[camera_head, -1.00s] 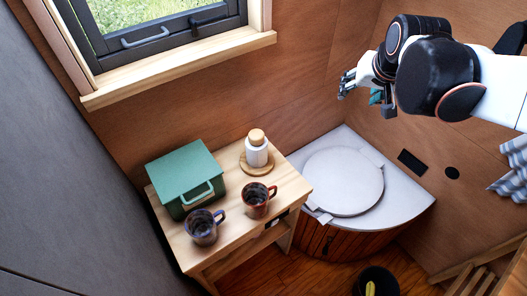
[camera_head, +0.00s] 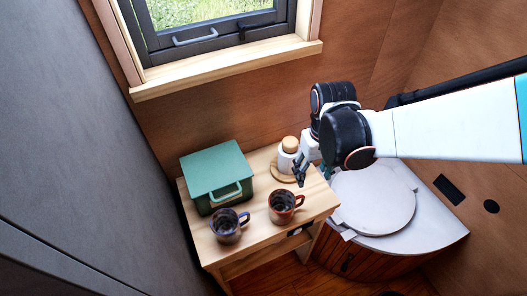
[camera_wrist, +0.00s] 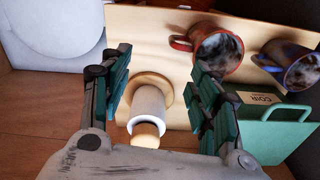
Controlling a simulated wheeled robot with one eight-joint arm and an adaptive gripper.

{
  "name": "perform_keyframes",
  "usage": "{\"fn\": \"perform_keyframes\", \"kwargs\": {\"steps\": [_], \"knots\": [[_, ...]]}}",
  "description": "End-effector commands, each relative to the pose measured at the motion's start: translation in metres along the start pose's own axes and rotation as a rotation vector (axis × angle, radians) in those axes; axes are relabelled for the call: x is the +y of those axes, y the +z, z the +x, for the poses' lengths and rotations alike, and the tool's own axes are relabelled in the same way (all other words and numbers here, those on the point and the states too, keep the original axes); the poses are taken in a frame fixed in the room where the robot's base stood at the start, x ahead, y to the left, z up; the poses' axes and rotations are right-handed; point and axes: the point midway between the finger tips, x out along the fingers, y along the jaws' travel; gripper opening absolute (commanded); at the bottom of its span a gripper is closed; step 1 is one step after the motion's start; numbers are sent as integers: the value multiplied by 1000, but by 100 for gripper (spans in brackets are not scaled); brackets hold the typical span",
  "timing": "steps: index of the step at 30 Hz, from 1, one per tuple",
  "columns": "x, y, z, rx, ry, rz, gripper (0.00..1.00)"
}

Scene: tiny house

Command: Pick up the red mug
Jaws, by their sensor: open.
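The red mug (camera_head: 281,207) stands upright on the small wooden table (camera_head: 256,238), near its right side, with its handle toward the right in the head view. In the wrist view the red mug (camera_wrist: 213,52) is at the upper middle, beyond the right finger, which overlaps its lower edge. My gripper (camera_head: 303,172) is open and empty, above the table's back right, above and behind the red mug. In the wrist view my gripper (camera_wrist: 160,90) has its fingers spread on either side of a white bottle with a wooden cap (camera_wrist: 148,108); contact cannot be told.
A blue-handled mug (camera_head: 227,226) stands left of the red mug. A green box (camera_head: 216,172) sits at the back left of the table. The white bottle (camera_head: 287,158) stands on a round wooden coaster. A toilet with a white lid (camera_head: 374,200) is to the right.

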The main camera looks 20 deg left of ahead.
Motion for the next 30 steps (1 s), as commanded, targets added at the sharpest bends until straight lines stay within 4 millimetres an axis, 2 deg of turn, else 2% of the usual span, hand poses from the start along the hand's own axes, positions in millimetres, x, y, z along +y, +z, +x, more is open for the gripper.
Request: {"fn": "perform_keyframes", "kwargs": {"steps": [1, 3, 8, 19, 30], "knots": [[-24, 11, 0, -12, -3, -53, 56], [-27, 13, 4, -21, -4, -65, 56], [-27, 14, 21, -21, -4, -66, 56], [-27, 14, 79, -20, -3, -64, 56], [-24, 14, 103, -20, -4, -63, 56]]}}
